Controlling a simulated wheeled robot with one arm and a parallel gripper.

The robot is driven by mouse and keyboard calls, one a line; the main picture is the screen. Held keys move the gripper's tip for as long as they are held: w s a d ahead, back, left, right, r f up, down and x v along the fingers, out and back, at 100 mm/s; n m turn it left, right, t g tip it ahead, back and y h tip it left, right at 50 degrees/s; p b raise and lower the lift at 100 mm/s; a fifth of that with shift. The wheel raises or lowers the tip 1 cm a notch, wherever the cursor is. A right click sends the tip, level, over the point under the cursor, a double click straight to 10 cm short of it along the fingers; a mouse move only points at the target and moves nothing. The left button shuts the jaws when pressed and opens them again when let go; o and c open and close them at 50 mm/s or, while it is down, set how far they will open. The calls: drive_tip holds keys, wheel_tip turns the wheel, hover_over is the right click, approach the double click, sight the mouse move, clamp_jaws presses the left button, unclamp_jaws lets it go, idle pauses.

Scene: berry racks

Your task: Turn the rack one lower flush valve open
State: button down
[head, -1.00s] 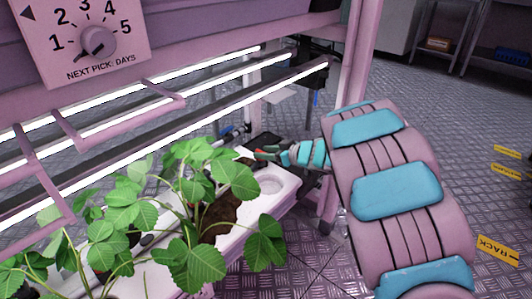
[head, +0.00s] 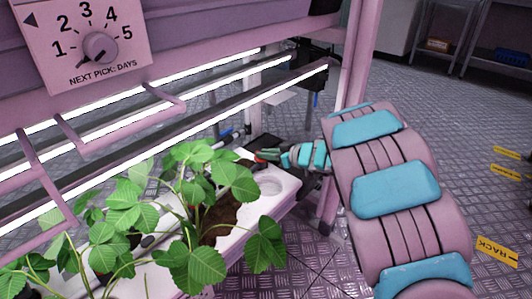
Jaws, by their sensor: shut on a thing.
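My gripper (head: 266,155) reaches in from the right, at the far end of the white planter trough (head: 285,188). It is shut on a small red piece at its tips, which appears to be the lower flush valve's handle (head: 259,157). The piece is tiny here, and the fingers and trough end hide most of the valve body. I cannot tell the handle's angle. My pink and teal arm (head: 395,195) fills the right side of the view.
Strawberry plants (head: 195,205) grow from the trough close to my gripper. Lit lamp bars (head: 200,120) and pink rails run above them. A pink rack post (head: 345,70) stands behind my arm. A dial (head: 100,46) is at upper left. Open metal floor lies to the right.

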drive_tip(key=p, duration=0.2)
drive_tip(key=shift+w+d+r+n+g+p, duration=0.1)
drive_tip(key=shift+d+r+n+g+p, duration=0.05)
drive_tip(key=shift+r+n+g+p, duration=0.2)
drive_tip(key=n+g+p, duration=0.1)
drive_tip(key=p, duration=0.1)
drive_tip(key=n+g+y+p, duration=0.1)
drive_tip(key=p, duration=0.2)
drive_tip(key=shift+w+p, duration=0.25)
drive_tip(key=shift+p, duration=0.05)
drive_tip(key=n+g+y+p, duration=0.1)
drive_tip(key=p, duration=0.2)
drive_tip(key=shift+d+f, duration=0.1)
drive_tip(key=shift+f, duration=0.05)
drive_tip(key=shift+w+f+n+g+p, duration=0.1)
drive_tip(key=shift+n+g+p, duration=0.25)
drive_tip(key=shift+p, duration=0.1)
drive_tip(key=c, duration=0.9)
unclamp_jaws()
drive_tip(key=shift+o, duration=0.2)
drive_tip(key=v, duration=0.7)
drive_tip(key=shift+d+b, duration=0.3)
drive_tip(key=shift+d, duration=0.05)
